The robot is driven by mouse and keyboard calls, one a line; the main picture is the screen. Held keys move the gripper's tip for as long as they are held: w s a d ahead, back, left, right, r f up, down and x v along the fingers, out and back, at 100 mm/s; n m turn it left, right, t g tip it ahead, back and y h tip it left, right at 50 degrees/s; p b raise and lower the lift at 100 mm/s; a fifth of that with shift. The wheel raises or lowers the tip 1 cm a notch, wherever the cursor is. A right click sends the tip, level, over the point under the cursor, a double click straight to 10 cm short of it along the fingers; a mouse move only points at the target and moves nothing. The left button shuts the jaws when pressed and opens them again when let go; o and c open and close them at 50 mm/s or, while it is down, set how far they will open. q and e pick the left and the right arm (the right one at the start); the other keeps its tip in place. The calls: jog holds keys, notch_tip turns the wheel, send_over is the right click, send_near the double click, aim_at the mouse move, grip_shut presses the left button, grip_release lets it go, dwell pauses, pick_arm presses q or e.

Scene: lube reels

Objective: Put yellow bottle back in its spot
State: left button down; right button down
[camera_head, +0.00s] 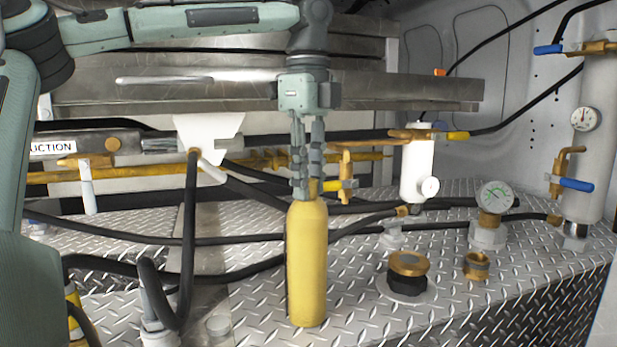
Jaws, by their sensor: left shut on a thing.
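The yellow bottle (307,265) stands upright, or hangs just over, the diamond-plate deck (350,310) in the middle of the head view. I cannot tell whether its base touches the deck. My left gripper (308,190) points straight down and is shut on the bottle's top, with a finger on each side of its narrow neck. The neck is mostly hidden by the fingers. My right gripper does not show. I cannot make out which place on the deck is the bottle's spot.
Black hoses (255,270) run across the deck behind and left of the bottle. Brass fittings (408,264) and a pressure gauge (496,196) stand to the right. A white cylinder (417,165) stands behind. A grey cylinder (594,140) is at far right. A metal shelf (400,92) crosses behind my gripper.

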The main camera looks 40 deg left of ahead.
pick_arm(q)
jog(key=c, duration=1.3)
grip_release()
notch_tip(320, 180, up, 12)
jog(key=shift+r, duration=0.1)
